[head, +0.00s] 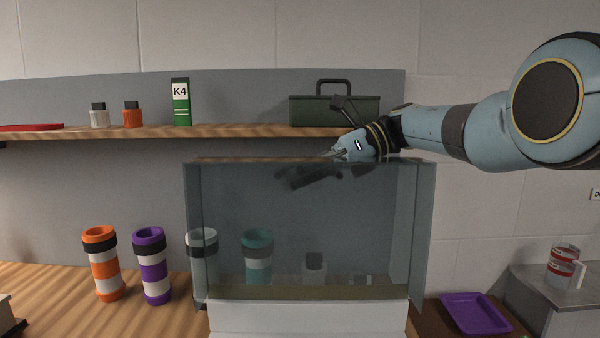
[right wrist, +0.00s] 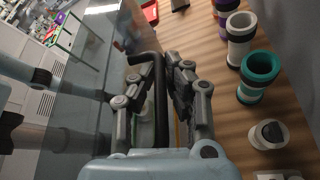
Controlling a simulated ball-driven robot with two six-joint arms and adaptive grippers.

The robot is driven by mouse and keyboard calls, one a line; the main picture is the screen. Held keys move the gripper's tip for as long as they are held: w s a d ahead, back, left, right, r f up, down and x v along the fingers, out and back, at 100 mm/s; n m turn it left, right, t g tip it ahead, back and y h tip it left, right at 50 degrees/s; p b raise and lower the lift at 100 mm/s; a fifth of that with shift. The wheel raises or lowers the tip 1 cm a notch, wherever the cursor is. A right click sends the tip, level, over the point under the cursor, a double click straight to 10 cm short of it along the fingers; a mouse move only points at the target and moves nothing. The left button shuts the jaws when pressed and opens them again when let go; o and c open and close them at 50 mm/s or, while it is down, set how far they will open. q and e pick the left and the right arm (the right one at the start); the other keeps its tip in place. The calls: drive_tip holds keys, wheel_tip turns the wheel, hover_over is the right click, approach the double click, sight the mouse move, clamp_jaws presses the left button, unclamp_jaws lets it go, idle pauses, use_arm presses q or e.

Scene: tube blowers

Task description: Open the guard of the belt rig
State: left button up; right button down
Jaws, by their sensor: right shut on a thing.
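The guard (head: 230,230) of the belt rig is a clear, smoky box-like cover in the middle of the head view. It stands upright over a white base (head: 310,318). My right gripper (head: 310,176) reaches in from the right at the guard's top edge, and its fingers show dimly through the pane. In the right wrist view my right gripper (right wrist: 160,75) has its fingers on both sides of a black bent handle (right wrist: 152,68) beside a clear pane (right wrist: 95,75). It is shut on this handle. The exact contact is partly hidden. My left gripper is in neither view.
Orange (head: 104,268) and purple (head: 151,268) banded tubes stand left of the guard. White and teal tubes (head: 257,255) show through it. A shelf (head: 235,131) behind holds a green toolbox (head: 335,110) and a K4 box (head: 181,103). A purple tray (head: 475,313) lies right.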

drive_tip(key=c, duration=1.6)
unclamp_jaws()
drive_tip(key=shift+r, duration=0.35)
drive_tip(key=shift+c, duration=0.2)
drive_tip(key=shift+s+f, duration=0.1)
wheel_tip(320, 180, up, 10)
drive_tip(key=shift+a+r, duration=0.1)
